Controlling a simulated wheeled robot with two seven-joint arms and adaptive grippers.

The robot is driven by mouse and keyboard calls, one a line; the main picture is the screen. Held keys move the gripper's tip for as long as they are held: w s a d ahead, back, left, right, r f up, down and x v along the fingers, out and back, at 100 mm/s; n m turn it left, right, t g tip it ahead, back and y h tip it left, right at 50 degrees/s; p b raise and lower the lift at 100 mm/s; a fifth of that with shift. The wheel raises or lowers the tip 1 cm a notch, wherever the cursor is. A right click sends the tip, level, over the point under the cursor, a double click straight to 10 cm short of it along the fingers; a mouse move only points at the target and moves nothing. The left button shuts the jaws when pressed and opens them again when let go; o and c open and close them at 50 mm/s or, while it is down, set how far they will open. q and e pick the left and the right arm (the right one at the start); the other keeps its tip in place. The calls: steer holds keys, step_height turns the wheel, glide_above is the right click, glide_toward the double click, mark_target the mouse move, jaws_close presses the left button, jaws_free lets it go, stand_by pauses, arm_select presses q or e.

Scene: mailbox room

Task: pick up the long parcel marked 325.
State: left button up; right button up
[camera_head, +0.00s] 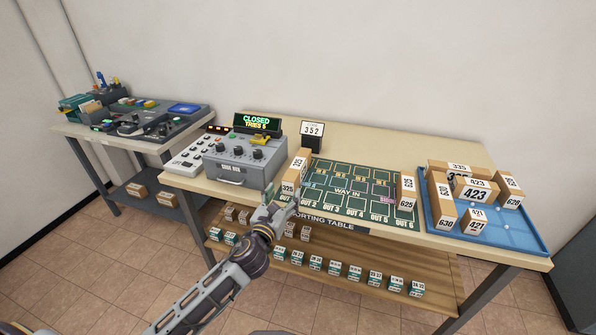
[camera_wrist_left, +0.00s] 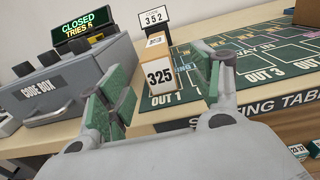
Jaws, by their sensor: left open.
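The long parcel marked 325 (camera_head: 291,183) is a brown box with white labels. It lies lengthwise at the left end of the green sorting mat, beside the code box. In the left wrist view its 325 end (camera_wrist_left: 160,75) faces me, between the two fingers in the picture. My left gripper (camera_head: 283,203) is open and empty at the table's front edge, just in front of the parcel. Its green-padded fingers (camera_wrist_left: 160,92) spread to either side of the parcel's end; I cannot tell whether they touch it. My right gripper is not in view.
The grey code box (camera_head: 238,167) stands close left of the parcel, its display reading CLOSED. A sign reading 352 (camera_head: 312,131) stands behind. Parcel 625 (camera_head: 405,198) lies on the mat's right end. A blue tray (camera_head: 522,238) holds several parcels.

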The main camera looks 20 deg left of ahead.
mark_target(290, 183)
arm_select(q)
steer(key=shift+w, duration=2.15)
steer(key=shift+w+d, duration=0.1)
steer(key=shift+w, duration=1.9)
steer(key=shift+w, duration=0.1)
